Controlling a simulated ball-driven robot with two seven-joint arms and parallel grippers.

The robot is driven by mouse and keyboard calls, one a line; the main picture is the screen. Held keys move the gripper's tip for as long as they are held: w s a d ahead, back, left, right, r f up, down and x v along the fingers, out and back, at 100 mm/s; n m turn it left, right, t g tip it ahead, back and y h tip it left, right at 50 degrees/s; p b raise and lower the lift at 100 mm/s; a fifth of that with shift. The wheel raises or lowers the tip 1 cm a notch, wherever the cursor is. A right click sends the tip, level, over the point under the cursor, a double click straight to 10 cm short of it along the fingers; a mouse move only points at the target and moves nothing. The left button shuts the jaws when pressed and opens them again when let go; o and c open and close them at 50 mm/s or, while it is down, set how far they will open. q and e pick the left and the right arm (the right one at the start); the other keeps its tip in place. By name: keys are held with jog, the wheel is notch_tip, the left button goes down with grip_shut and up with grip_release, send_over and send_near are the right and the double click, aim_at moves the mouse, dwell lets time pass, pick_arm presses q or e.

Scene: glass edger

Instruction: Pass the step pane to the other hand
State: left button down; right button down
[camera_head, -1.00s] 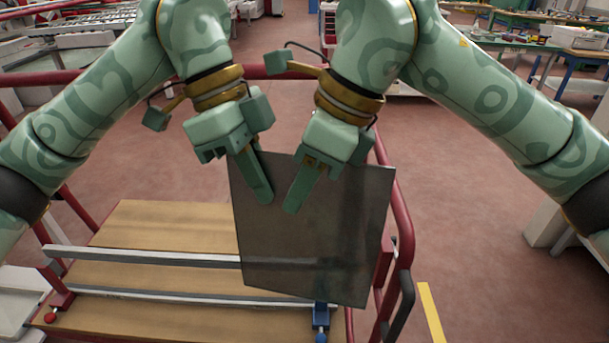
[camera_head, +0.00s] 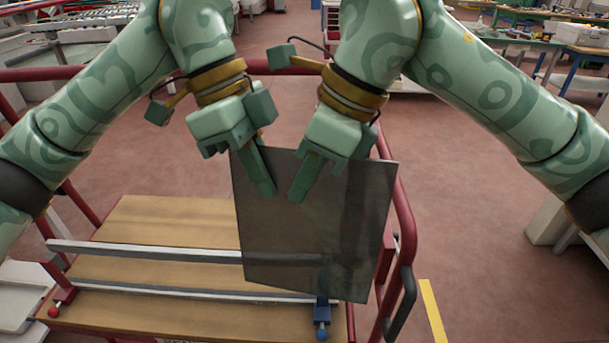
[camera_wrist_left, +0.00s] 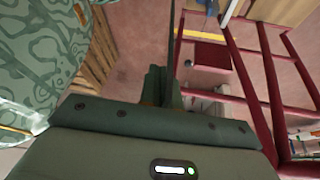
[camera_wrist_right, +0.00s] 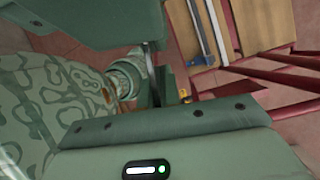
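The step pane (camera_head: 340,235) is a dark, see-through glass sheet. It hangs upright, slightly tilted, in front of my body in the head view. My left gripper (camera_head: 268,192) is at its upper left part and appears shut on it. My right gripper (camera_head: 298,197) is close beside, also appearing shut on the upper part. One finger of each shows over the pane's near face; the far fingers are hidden. In the left wrist view the pane is a thin dark edge (camera_wrist_left: 172,40) between close fingers. The right wrist view shows my right fingers (camera_wrist_right: 151,85) close together too.
A red-framed trolley with a wooden deck (camera_head: 165,215) and pale rails (camera_head: 150,254) stands below and left of the pane. Its red side rail (camera_head: 405,215) runs close to the pane's right edge. Open reddish floor (camera_head: 490,240) lies right, with a yellow stripe (camera_head: 432,312).

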pick_arm(q)
jog(key=shift+r, duration=0.2)
dwell(0.3)
jog(key=c, duration=1.5)
grip_release()
jog(key=shift+f, duration=0.1)
jog(key=shift+c, duration=0.2)
